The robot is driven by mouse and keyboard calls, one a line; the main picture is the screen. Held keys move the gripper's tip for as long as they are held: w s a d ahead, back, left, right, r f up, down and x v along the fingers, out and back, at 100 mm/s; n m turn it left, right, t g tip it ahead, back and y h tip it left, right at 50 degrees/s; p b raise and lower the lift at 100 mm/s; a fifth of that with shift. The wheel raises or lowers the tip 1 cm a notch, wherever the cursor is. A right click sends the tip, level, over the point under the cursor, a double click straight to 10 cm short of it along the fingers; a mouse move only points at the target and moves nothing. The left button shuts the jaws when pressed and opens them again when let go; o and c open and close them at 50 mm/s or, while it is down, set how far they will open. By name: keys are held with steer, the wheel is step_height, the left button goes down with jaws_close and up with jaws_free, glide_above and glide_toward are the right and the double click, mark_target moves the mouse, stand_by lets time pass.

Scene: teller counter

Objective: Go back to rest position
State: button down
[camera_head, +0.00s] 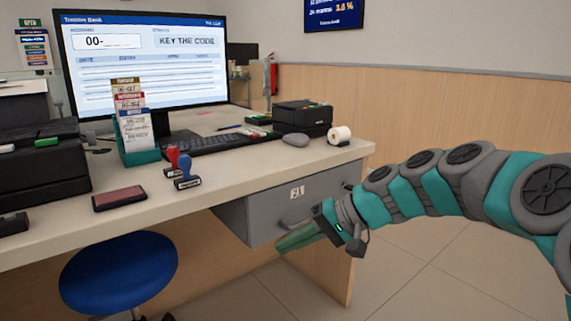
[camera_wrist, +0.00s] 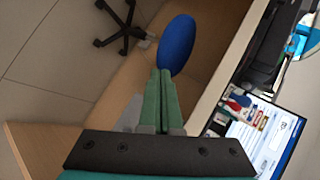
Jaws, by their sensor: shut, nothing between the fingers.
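My gripper (camera_head: 297,238) is in the head view at the end of my teal and grey arm, which reaches in from the right. Its green fingers are together with nothing between them. They point left, in front of the grey drawer (camera_head: 262,208) under the counter and near its handle. I cannot tell whether they touch the drawer. In the wrist view the closed fingers (camera_wrist: 160,75) point toward the round blue stool seat (camera_wrist: 177,45), which lies beyond them.
The counter (camera_head: 240,172) holds a monitor (camera_head: 145,65), a keyboard (camera_head: 205,142), two stamps, a red ink pad (camera_head: 119,198), a card holder (camera_head: 138,150) and a black printer (camera_head: 302,117). A blue stool (camera_head: 118,270) stands at the front left. The floor (camera_head: 450,270) below my arm is clear.

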steer(key=s+d+f+g+h+p, duration=0.1)
steer(key=s+f+h, duration=0.15)
steer(key=s, duration=0.35)
steer(key=s+d+f+n+g+h, duration=0.1)
steer(key=s+f, duration=0.2)
steer(key=s, duration=0.3)
steer(key=s+d+f+g+h+p, duration=0.1)
steer(key=s+f+h, duration=0.1)
steer(key=s, duration=0.3)
steer(key=s+d+f+h, duration=0.5)
steer(key=s+d, duration=0.6)
steer(key=s, duration=0.2)
steer(key=shift+s+f+g+p, duration=0.2)
steer(key=shift+g+p, duration=0.1)
steer(key=shift+g, duration=0.1)
steer(key=c, duration=1.5)
jaws_free()
